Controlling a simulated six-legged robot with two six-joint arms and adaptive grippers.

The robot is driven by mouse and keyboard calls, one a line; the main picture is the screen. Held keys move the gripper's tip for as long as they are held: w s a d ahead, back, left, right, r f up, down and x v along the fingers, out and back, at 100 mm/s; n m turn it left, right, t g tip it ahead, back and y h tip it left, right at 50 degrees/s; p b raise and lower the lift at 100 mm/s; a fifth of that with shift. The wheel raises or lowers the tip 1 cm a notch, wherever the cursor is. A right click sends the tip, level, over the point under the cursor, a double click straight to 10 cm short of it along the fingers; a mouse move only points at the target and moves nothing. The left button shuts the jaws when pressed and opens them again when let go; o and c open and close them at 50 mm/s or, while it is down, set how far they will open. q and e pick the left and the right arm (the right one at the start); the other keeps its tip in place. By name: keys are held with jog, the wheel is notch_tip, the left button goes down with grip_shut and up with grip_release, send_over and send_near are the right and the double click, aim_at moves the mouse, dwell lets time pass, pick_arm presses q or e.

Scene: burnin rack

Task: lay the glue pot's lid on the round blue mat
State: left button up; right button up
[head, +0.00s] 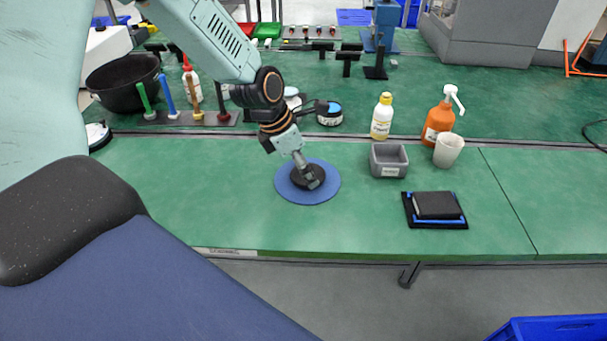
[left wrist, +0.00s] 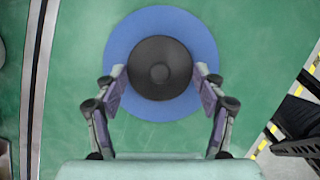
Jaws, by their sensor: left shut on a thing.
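The lid (head: 297,180) is a round black disc with a small raised knob. It lies over the round blue mat (head: 325,192) on the green bench. In the left wrist view the lid (left wrist: 160,48) sits near the middle of the mat (left wrist: 160,112), with blue showing all around it. My left gripper (left wrist: 160,76) is shut on the lid, one finger at each side; it also shows in the head view (head: 309,179). I cannot tell whether the lid touches the mat or is just above it. My right gripper is not in view.
Right of the mat stand a grey bin (head: 389,170), a yellow-capped bottle (head: 382,118), an orange pump bottle (head: 437,122), a white cup (head: 448,151) and a black-and-blue pad (head: 436,206). Behind it is a round dark container (head: 329,115). The bench front near the mat is clear.

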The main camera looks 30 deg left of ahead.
pick_arm(q)
jog(key=shift+d+f, duration=0.1)
jog(key=shift+f, duration=0.2)
jog(key=shift+s+r, duration=0.1)
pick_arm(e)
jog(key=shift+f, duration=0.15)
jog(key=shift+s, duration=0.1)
pick_arm(q)
jog(key=o, duration=0.9)
jog(key=shift+o, duration=0.2)
